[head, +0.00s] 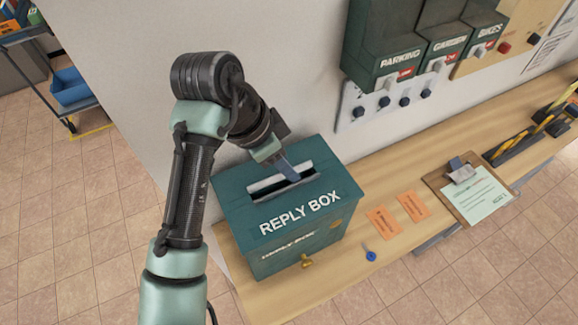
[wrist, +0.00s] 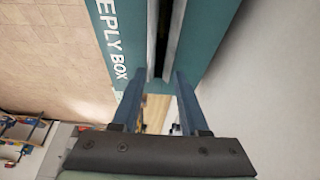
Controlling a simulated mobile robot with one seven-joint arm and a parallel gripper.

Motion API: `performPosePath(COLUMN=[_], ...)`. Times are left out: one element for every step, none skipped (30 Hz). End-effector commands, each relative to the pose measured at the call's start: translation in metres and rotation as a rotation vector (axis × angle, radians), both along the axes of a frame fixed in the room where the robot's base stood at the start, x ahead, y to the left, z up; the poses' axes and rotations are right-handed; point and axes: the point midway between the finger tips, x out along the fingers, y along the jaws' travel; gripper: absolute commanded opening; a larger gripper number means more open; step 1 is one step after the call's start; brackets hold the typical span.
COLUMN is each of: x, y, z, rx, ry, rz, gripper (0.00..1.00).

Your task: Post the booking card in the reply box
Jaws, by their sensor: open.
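The reply box (head: 235,213) is a dark green box on the wooden counter, with white lettering and a slot (head: 281,178) with pale lips on top. My gripper (head: 291,174) is at the slot, its blue fingers pointing down at it. In the wrist view my gripper (wrist: 157,82) is open, with a clear gap between its fingers and nothing held. The dark slot (wrist: 163,40) runs up from the fingertips between pale lips. No card shows in the jaws or sticking out of the slot. I cannot tell which card is the booking card.
Two orange cards (head: 384,224) lie right of the box, near a blue key-like item (head: 370,255). A clipboard (head: 468,190) with a pale sheet lies further right. A brass piece (head: 306,261) is at the box front. Green wall boxes (head: 395,60) hang above the counter.

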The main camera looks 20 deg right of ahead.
Motion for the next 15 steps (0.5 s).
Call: performPosePath(x=[0.001, 0.001, 0.001, 0.001, 0.001, 0.0, 0.001, 0.001, 0.0, 0.0, 0.0, 0.0, 0.0, 0.0, -0.001], y=[0.004, 0.007, 0.011, 0.014, 0.016, 0.02, 0.023, 0.026, 0.028, 0.03, 0.032, 0.034, 0.035, 0.036, 0.037], z=[0.009, 0.016, 0.024, 0.031, 0.038, 0.046, 0.054, 0.06, 0.067, 0.071, 0.075, 0.08, 0.083, 0.085, 0.088], rx=[0.001, 0.0, 0.0, 0.001, 0.0, 0.001, 0.002, 0.003, 0.004, 0.004, 0.004, 0.004, 0.003, 0.003, 0.003], ry=[-0.006, -0.006, -0.008, -0.007, -0.006, -0.007, -0.006, -0.007, -0.006, -0.005, -0.004, -0.004, -0.003, -0.003, -0.003], rz=[0.0, 0.0, 0.0, 0.0, 0.0, 0.0, 0.0, 0.002, 0.001, 0.001, 0.001, 0.002, 0.001, 0.001, 0.001], gripper=[0.44, 0.44, 0.44, 0.44, 0.44, 0.44, 0.44, 0.44, 0.44, 0.44, 0.44, 0.44, 0.44, 0.44, 0.44])
